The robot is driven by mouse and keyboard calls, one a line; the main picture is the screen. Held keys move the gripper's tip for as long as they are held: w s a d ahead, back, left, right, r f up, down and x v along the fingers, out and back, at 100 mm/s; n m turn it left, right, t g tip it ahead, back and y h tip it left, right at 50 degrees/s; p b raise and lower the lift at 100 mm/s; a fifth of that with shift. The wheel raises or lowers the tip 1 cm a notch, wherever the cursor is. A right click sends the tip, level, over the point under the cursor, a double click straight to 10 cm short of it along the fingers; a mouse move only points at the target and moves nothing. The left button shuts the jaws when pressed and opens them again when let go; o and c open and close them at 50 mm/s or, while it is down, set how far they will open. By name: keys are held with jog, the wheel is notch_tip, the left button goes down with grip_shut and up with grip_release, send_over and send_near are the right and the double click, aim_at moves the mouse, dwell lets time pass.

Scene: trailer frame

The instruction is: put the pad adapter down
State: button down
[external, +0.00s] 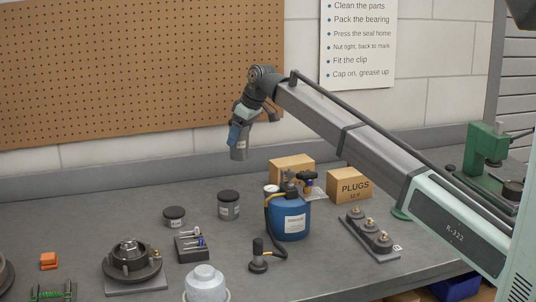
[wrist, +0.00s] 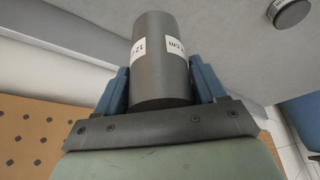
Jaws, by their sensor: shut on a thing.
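The pad adapter appears to be the dark grey cylinder (external: 240,153) with white labels, which also shows in the wrist view (wrist: 160,85). My gripper (external: 237,136) is shut on it, with blue fingers on either side of it in the wrist view. In the external view it hangs below the gripper, slightly tilted, well above the bench (external: 110,225) and in front of the wall at the back. The lettering on its labels is only partly readable.
A blue tank (external: 290,222) with a hose, cardboard boxes (external: 350,187) and a fitting rack (external: 370,236) are right. A tool tray (external: 192,247), hub (external: 132,262) and pale dome (external: 205,284) are in front. The bench's back left is clear.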

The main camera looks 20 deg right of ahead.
jog(key=shift+s+d+n+g+y, duration=0.35)
jog(key=shift+s+d+n, duration=1.15)
jog(key=shift+s, duration=2.2)
jog(key=shift+s+d+n+g+y, duration=0.35)
jog(key=shift+s+d+n, duration=1.1)
jog(key=shift+s, duration=2.2)
jog(key=shift+m, duration=0.35)
jog(key=shift+d+f, duration=0.2)
jog(key=shift+f, duration=2.5)
jog(key=shift+d+f, duration=0.2)
jog(key=shift+f, duration=2.5)
jog(key=shift+f, duration=0.1)
jog(key=shift+c, duration=0.5)
grip_release()
jog(key=v, duration=1.2)
